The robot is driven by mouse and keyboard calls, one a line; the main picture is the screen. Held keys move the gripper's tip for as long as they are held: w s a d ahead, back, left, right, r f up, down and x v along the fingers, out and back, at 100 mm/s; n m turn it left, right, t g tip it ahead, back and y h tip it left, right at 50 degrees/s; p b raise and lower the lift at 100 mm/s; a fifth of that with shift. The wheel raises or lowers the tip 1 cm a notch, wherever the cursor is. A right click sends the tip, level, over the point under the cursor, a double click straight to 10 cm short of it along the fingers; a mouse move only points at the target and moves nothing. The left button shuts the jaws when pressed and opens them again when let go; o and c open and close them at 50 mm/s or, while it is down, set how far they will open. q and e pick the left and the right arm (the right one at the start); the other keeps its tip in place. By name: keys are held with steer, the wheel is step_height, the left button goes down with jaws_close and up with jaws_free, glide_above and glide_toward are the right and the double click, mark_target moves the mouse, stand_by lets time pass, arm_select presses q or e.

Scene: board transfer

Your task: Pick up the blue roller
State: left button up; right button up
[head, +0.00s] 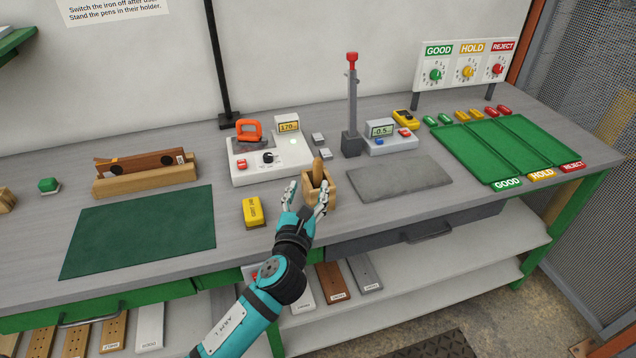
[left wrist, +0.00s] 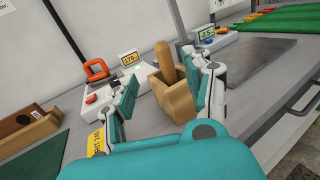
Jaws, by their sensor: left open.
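A tan wooden handle (head: 318,168) stands upright, slightly tilted, in a small open wooden holder (head: 334,184) near the table's front edge. In the left wrist view the handle (left wrist: 165,62) rises from the holder (left wrist: 174,98), and its lower end is hidden inside. No blue roller part shows, so I cannot tell whether this handle is the roller's. My left gripper (head: 307,192) is open, its fingers to either side of the holder and handle in the picture. In the left wrist view the gripper (left wrist: 165,85) has nothing clamped between its fingers. My right gripper is out of view.
A white soldering station (head: 262,170) stands behind left of the holder, with a yellow block (head: 253,211) nearer. A grey post (head: 351,143) and a meter box (head: 385,144) stand behind right. A grey mat (head: 400,182) and a green mat (head: 140,235) lie clear.

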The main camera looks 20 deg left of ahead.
mark_target(317, 167)
arm_select(q)
steer(key=w, duration=0.5)
steer(key=shift+w+a, duration=0.15)
steer(key=shift+a, duration=0.15)
steer(key=w+p, duration=0.1)
steer(key=w, duration=0.4)
steer(key=shift+r, duration=0.1)
steer(key=shift+s, duration=0.1)
steer(key=shift+c, duration=0.3)
jaws_close()
